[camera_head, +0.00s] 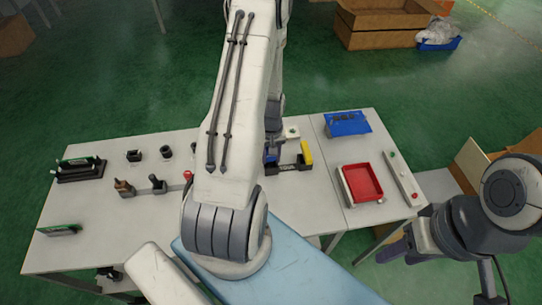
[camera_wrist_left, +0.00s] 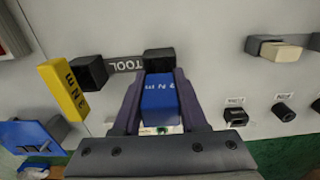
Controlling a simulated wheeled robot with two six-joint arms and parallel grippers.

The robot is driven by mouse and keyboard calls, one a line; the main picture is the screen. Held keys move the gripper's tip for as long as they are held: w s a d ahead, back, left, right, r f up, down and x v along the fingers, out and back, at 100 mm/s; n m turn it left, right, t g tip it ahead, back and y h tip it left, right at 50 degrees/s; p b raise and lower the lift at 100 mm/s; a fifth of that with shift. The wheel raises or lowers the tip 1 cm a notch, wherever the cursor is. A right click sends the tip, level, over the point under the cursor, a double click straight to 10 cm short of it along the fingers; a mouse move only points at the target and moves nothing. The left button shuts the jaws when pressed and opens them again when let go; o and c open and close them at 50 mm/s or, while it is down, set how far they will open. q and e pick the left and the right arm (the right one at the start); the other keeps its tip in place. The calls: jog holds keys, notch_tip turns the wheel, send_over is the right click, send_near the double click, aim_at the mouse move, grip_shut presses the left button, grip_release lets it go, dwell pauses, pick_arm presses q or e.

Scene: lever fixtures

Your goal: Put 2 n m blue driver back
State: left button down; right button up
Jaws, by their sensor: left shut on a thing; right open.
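The blue driver (camera_wrist_left: 160,102) is between the two dark fingers of my left gripper (camera_wrist_left: 160,84), which is shut on it. Its far end is at the right black socket (camera_wrist_left: 158,60) of the holder marked TOOL (camera_wrist_left: 124,64); I cannot tell whether it is inside or just above. A yellow driver (camera_wrist_left: 64,90) stands at the left black socket (camera_wrist_left: 93,72). My right gripper (camera_head: 396,246) is open and empty, off the table's right front edge.
A red tray (camera_head: 346,196) and a blue bin (camera_head: 347,123) are on the right table. Black fixtures (camera_head: 134,155) and lever posts (camera_head: 157,184) stand on the left part. The front left tabletop is mostly clear.

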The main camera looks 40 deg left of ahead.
pick_arm(q)
jog(key=shift+f, duration=0.2)
jog(key=shift+c, duration=2.2)
grip_release()
jog(key=shift+r, duration=0.1)
jog(key=shift+r, duration=0.1)
